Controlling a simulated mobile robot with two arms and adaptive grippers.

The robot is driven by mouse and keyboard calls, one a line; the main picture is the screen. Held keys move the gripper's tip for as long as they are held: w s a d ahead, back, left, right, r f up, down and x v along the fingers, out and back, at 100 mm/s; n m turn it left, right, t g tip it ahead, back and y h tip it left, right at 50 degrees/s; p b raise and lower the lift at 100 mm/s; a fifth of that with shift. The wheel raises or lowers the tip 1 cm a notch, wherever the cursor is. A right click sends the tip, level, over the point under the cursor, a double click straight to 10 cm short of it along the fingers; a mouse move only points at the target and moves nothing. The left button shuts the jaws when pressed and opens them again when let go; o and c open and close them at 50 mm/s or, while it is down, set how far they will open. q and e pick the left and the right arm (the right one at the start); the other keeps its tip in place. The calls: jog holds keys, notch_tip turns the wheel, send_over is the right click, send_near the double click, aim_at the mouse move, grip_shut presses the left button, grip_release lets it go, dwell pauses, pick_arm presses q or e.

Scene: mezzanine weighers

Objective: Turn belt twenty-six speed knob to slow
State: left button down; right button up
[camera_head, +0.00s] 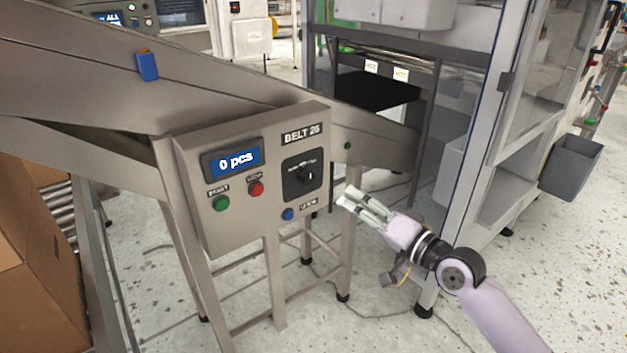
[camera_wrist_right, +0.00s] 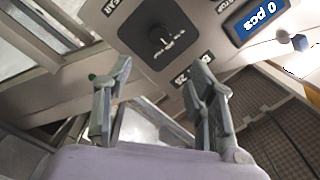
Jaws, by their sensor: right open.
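The belt 26 control box (camera_head: 228,222) is a grey metal panel on a stand, labelled BELT 26. Its black speed knob (camera_head: 304,176) sits on a dark square plate at the panel's right side, with a white mark on it. In the right wrist view the knob (camera_wrist_right: 158,38) shows upside down, beyond the fingertips. My right gripper (camera_head: 353,198) is right of the panel, apart from the knob, with its fingers pointing left toward it. In the wrist view the right gripper (camera_wrist_right: 160,66) is open and empty. My left gripper is not in view.
The panel also has a display (camera_head: 234,159) reading 0 pcs, a green button (camera_head: 221,203), a red button (camera_head: 256,188) and a blue button (camera_head: 288,214). An inclined conveyor (camera_head: 100,65) runs behind it. A cardboard box (camera_head: 35,260) stands at left, a glazed machine (camera_head: 540,90) at right.

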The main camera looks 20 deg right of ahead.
aim_at(312, 179)
jog(key=b+x, duration=0.1)
jog(key=x, duration=1.1)
jog(key=shift+w+a+f, duration=0.1)
jog(key=shift+w+f, duration=0.05)
jog(key=shift+w, duration=0.25)
jog(key=shift+w+a, duration=0.2)
jog(key=shift+w, duration=0.25)
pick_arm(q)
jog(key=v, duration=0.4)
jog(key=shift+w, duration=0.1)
pick_arm(e)
jog(key=shift+c, duration=0.5)
jog(key=c, duration=1)
